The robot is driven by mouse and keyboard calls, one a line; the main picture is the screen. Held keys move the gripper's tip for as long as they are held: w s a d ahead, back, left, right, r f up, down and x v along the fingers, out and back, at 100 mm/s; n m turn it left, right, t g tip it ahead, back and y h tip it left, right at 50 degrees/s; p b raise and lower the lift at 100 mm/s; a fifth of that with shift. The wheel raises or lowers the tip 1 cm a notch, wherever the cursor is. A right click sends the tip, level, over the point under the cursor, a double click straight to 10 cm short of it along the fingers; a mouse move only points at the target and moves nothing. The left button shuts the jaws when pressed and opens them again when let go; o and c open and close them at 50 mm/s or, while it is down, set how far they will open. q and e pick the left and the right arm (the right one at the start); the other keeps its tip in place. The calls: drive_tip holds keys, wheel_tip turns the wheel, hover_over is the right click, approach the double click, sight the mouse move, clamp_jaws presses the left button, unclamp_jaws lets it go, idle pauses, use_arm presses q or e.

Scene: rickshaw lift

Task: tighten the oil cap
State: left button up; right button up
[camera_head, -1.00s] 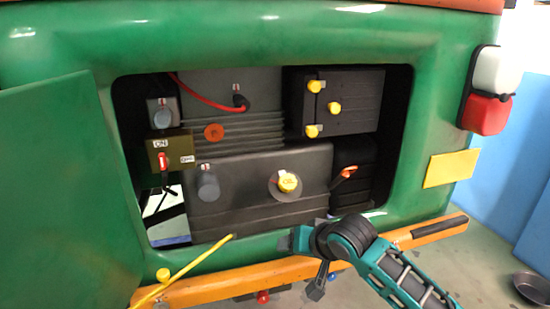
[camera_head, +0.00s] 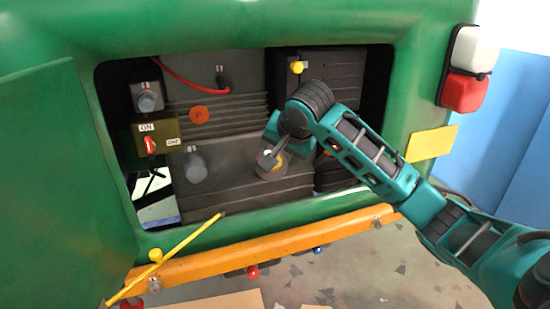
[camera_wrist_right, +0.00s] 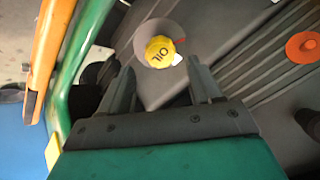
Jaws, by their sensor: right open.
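The yellow oil cap (camera_wrist_right: 160,51) shows in the right wrist view, marked OIL, on a round grey collar on the dark engine block. A red mark and a white mark show beside it. My right gripper (camera_wrist_right: 159,82) is open and empty, its two fingers pointing toward the cap with the cap just beyond and between the fingertip line. In the head view the oil cap (camera_head: 266,161) is partly hidden behind my right gripper (camera_head: 268,150), which reaches into the bay from the right. My left gripper is not in view.
The green body opening surrounds the bay, with an orange bumper (camera_head: 270,243) below. An orange-red cap (camera_head: 198,114), a grey knob (camera_head: 193,168) and an ON switch panel (camera_head: 150,142) lie left of the oil cap. A yellow rod (camera_head: 170,258) slants at lower left.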

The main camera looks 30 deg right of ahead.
drive_tip(key=x, duration=0.5)
drive_tip(key=shift+w+d+n, duration=0.1)
drive_tip(key=shift+n, duration=0.5)
drive_tip(key=n, duration=1.2)
drive_tip(key=shift+n, duration=0.3)
drive_tip(key=c, duration=0.9)
drive_tip(key=shift+o, duration=0.2)
drive_tip(key=m, duration=0.4)
